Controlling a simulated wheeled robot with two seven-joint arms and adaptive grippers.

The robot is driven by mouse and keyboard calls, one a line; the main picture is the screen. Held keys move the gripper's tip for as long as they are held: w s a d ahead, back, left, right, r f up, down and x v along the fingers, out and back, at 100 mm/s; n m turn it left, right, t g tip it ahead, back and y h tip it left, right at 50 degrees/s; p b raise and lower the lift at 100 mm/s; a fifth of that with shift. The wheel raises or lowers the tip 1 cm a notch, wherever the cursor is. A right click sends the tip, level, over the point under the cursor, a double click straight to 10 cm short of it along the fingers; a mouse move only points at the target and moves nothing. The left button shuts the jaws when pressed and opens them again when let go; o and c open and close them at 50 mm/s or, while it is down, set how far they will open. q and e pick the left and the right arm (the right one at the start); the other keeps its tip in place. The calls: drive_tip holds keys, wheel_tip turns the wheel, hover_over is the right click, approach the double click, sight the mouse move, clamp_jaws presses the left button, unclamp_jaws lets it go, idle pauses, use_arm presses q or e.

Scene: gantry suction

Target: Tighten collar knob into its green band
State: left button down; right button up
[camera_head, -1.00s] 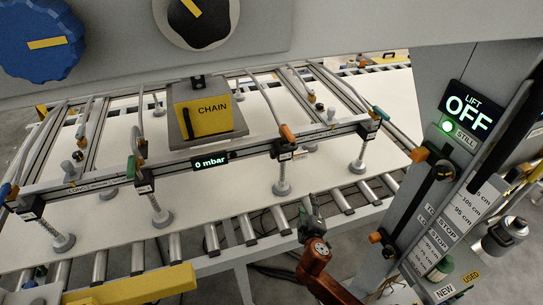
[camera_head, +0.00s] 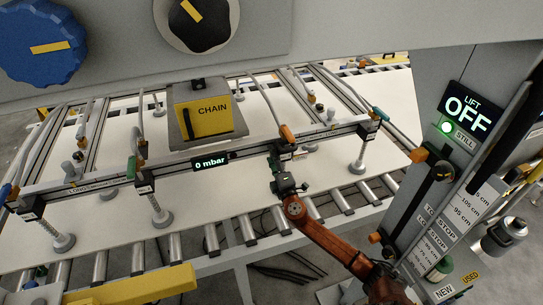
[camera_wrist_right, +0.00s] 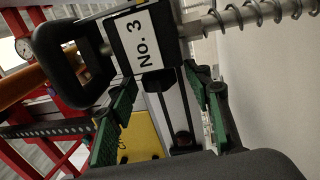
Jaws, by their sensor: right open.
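My right gripper (camera_head: 277,163) is in front of the grey cross beam (camera_head: 100,188), to the right of the 0 mbar display (camera_head: 210,162). It covers most of one suction foot there. In the wrist view its green-padded fingers (camera_wrist_right: 165,105) are spread apart and reach towards a black block labelled No. 3 (camera_wrist_right: 138,42). A spring-wound rod (camera_wrist_right: 240,17) runs right from the block, and a black loop handle (camera_wrist_right: 72,55) is at its left. A small dark round part (camera_wrist_right: 158,80) shows between the fingers under the block. I cannot tell the collar knob or its green band for certain.
A yellow CHAIN box (camera_head: 205,110) sits behind the beam. Other suction feet (camera_head: 358,165) stand on the white sheet (camera_head: 200,215) over rollers. The control column with the LIFT OFF display (camera_head: 466,112) is at right. A yellow bar (camera_head: 130,287) crosses the lower left.

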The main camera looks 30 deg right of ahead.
drive_tip(key=shift+w+d+r, duration=0.1)
drive_tip(key=shift+w, duration=0.3)
use_arm(q)
drive_tip(key=shift+w, duration=0.1)
use_arm(e)
drive_tip(key=shift+c, duration=0.2)
drive_tip(key=c, duration=1.1)
drive_tip(key=t+b, duration=0.1)
drive_tip(key=b, duration=0.4)
drive_tip(key=t+b, duration=0.1)
drive_tip(key=b, duration=0.5)
drive_tip(key=shift+f, duration=0.35)
drive_tip(key=shift+c, duration=0.2)
drive_tip(key=shift+r+h+b, duration=0.2)
drive_tip(key=shift+h+b, duration=0.2)
drive_tip(key=shift+b, duration=0.15)
use_arm(q)
drive_tip(key=s+f, duration=0.4)
drive_tip(key=f, duration=0.8)
drive_tip(key=shift+g, duration=0.4)
use_arm(e)
drive_tip(key=shift+r, duration=0.15)
